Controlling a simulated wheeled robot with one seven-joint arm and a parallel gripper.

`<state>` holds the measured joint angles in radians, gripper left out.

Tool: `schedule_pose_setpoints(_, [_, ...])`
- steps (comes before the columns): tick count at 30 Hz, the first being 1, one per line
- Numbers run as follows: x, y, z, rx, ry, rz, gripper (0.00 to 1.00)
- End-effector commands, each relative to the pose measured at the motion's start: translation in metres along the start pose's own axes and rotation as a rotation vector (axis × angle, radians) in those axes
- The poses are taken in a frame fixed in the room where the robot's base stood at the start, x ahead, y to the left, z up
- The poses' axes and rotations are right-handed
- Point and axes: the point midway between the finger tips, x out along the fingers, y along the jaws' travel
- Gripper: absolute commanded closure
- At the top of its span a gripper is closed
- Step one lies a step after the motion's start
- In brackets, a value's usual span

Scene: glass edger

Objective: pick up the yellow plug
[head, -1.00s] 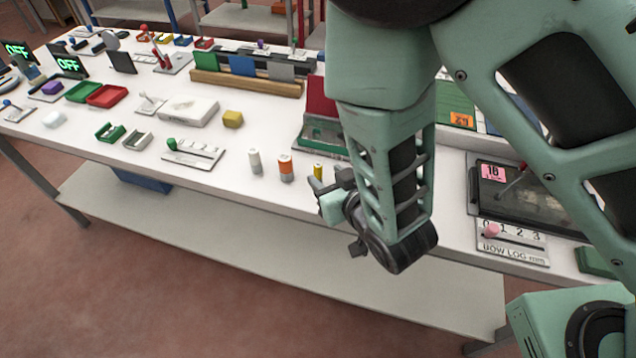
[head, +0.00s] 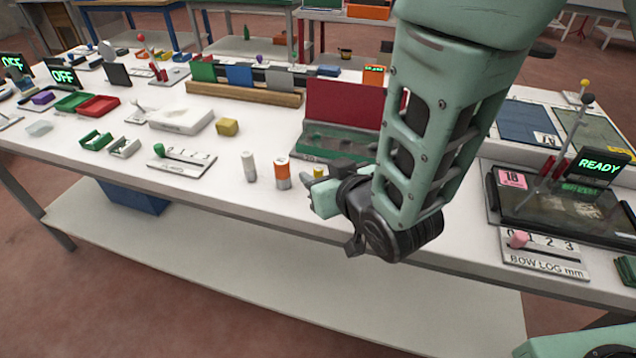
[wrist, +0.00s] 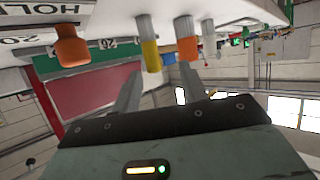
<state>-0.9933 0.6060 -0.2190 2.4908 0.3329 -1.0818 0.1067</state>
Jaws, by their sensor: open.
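The yellow plug (head: 319,172) stands near the front edge of the white table, mostly hidden behind my gripper (head: 318,184) in the head view. In the upside-down wrist view the yellow plug (wrist: 150,48) shows a pale body and a yellow end. My gripper also shows in the wrist view (wrist: 160,82), with its two fingers apart and nothing between them. The yellow plug lies beyond the fingertips, roughly in line with the gap. Contact is not visible.
An orange-topped plug (head: 283,172) and a white plug (head: 249,165) stand to the left. A red panel with a green-edged tray (head: 342,104) stands behind the gripper. The bow log device (head: 545,258) is to the right.

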Motion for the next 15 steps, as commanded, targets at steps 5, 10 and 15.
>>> schedule_pose_setpoints(5, [0.010,0.002,0.001,-0.002,-0.001,0.001,0.57])
schedule_pose_setpoints(10, [0.033,0.007,0.004,-0.002,-0.001,0.002,0.57])
schedule_pose_setpoints(15, [0.052,0.008,0.004,0.000,0.000,0.001,0.57])
